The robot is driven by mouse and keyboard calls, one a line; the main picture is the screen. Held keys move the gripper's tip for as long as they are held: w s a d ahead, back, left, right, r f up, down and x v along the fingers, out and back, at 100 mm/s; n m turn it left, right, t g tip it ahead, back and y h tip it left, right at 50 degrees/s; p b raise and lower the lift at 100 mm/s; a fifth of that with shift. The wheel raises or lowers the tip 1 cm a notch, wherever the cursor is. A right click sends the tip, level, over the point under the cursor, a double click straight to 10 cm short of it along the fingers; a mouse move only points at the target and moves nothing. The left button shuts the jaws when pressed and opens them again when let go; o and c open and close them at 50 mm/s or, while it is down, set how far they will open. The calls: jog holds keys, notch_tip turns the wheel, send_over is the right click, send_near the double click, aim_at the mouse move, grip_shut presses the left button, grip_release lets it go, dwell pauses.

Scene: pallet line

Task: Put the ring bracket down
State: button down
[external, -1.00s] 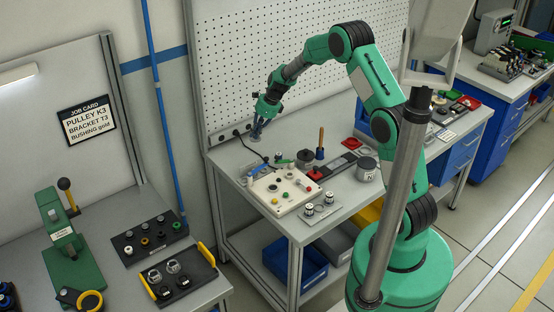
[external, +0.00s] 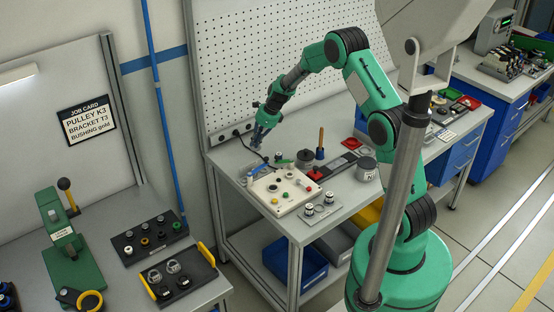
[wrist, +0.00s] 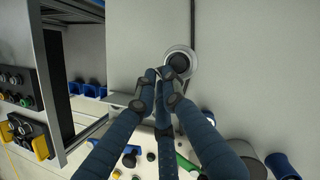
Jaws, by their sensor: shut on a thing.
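My gripper (external: 259,139) is over the back left part of the workbench, near the pegboard. In the wrist view my gripper (wrist: 166,76) has its dark blue fingers closed together on the ring bracket. The ring bracket (wrist: 192,54) shows there as a pale grey ring with a dark middle, just beyond the fingertips. The fingers cover part of it. In the external view it is too small and too hidden by the fingers to make out. I cannot tell whether it touches the bench.
A white button box (external: 272,206) stands in front of my gripper, with a green-handled tool (external: 285,161) behind it. A dark round pot (external: 305,159), a brown-handled tool (external: 321,143) and a grey canister (external: 367,170) stand to the right. The pegboard (external: 240,60) rises behind.

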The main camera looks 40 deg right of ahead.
aim_at(256, 150)
dwell(0.3)
jog(key=shift+f+b, duration=0.5)
jog(key=shift+f, duration=2)
jog(key=shift+f, duration=0.15)
jog(key=c, duration=1.9)
grip_release()
jog(key=shift+o, duration=0.2)
jog(key=p+v, duration=0.2)
jog(key=v, duration=1)
jog(key=shift+r, duration=0.25)
